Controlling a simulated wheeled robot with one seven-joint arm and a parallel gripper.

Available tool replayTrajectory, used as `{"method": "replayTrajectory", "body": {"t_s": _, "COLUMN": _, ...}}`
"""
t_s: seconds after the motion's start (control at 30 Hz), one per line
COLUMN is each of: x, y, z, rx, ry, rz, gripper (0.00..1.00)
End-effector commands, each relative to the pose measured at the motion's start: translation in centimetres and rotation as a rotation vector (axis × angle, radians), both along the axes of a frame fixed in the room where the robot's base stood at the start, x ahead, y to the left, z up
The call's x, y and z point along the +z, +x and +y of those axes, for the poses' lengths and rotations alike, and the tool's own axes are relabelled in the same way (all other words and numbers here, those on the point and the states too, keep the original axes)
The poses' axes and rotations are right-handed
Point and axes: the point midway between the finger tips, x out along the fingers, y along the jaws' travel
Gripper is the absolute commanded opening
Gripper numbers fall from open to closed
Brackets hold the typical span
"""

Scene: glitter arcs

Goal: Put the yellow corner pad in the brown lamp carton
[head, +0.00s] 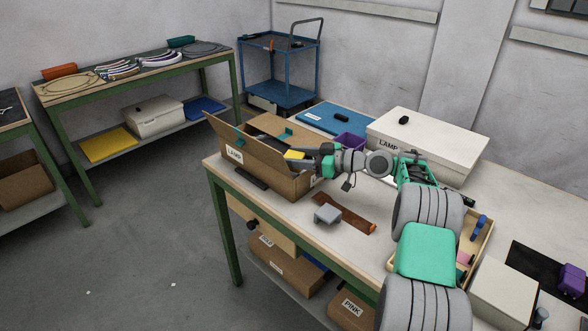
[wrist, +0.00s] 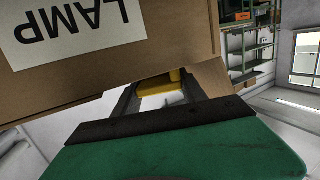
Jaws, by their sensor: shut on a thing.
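The brown lamp carton (head: 275,183) stands open on the workbench in the head view, its flaps raised and a LAMP label on its left flap. My gripper (head: 304,160) is at the carton's right side, shut on the yellow corner pad (head: 294,154). The pad shows against the carton's opening, near its right edge; its exact height over the rim is unclear. In the wrist view the pad (wrist: 156,86) shows between the dark fingers (wrist: 165,97), partly hidden by them. A brown cardboard face (wrist: 185,38) with an upside-down LAMP label fills the upper left there.
A white LAMP box (head: 440,145), a purple bin (head: 350,141) and a blue mat (head: 332,117) lie behind my arm. A dark bar (head: 251,179) lies by the carton's left.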

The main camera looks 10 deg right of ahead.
Motion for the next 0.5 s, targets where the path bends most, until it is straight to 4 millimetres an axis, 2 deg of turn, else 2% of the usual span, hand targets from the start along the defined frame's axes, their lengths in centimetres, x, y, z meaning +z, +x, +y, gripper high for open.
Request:
{"method": "replayTrajectory", "body": {"t_s": 0.03, "x": -1.29, "y": 0.0, "z": 0.0, "rx": 0.0, "ry": 0.001, "rz": 0.001, "gripper": 0.12}}
{"method": "replayTrajectory", "body": {"t_s": 0.27, "x": -1.07, "y": 0.01, "z": -0.01, "rx": 0.0, "ry": 0.0, "rz": 0.0, "gripper": 0.12}}
{"method": "replayTrajectory", "body": {"t_s": 0.5, "x": -1.89, "y": 0.0, "z": 0.01, "rx": 0.0, "ry": 0.001, "rz": 0.001, "gripper": 0.12}}
